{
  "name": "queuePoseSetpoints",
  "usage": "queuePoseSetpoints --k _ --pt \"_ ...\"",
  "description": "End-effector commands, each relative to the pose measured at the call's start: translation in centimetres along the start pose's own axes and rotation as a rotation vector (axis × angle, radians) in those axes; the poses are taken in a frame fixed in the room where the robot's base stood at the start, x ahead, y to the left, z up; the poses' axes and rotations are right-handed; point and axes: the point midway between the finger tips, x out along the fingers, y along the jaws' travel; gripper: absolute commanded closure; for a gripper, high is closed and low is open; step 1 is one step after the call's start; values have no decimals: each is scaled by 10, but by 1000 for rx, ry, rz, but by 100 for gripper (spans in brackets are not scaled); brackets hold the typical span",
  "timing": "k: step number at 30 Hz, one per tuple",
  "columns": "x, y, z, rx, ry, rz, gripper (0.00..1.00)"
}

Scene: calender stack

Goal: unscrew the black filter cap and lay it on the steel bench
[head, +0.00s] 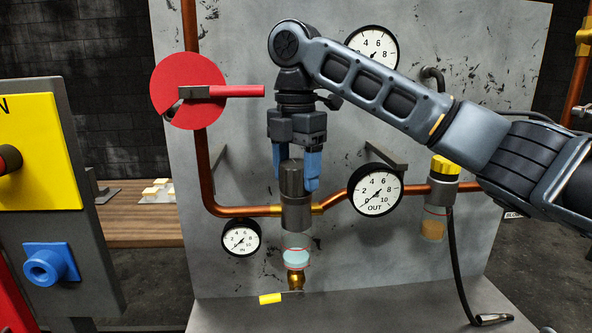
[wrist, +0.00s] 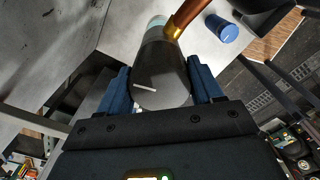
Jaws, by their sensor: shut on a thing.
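The black filter cap (head: 291,178) is a dark ribbed cylinder on top of the grey filter head (head: 297,213) in the copper line. My gripper (head: 295,184) comes down from above, its blue fingers shut on the cap's sides. In the wrist view the cap (wrist: 161,85) stands between the two fingers (wrist: 161,92) and carries a short white line. The cap appears seated on the filter head; whether its thread is loose I cannot tell. The steel bench (head: 400,310) lies below, in front of the panel.
The OUT gauge (head: 377,190) is close on the right, a red disc with a lever (head: 188,90) on the left. A black hose end (head: 480,320) lies on the bench's right.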

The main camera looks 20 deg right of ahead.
Motion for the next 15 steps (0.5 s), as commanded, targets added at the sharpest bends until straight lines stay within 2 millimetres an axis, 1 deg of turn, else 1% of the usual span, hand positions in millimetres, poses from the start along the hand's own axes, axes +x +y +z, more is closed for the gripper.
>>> queuePoseSetpoints --k 3,10,15 --pt "2 -1 0 -37 0 -4 66" --pt "2 -1 0 -42 1 -5 66" --pt "2 -1 0 -165 1 -5 66"
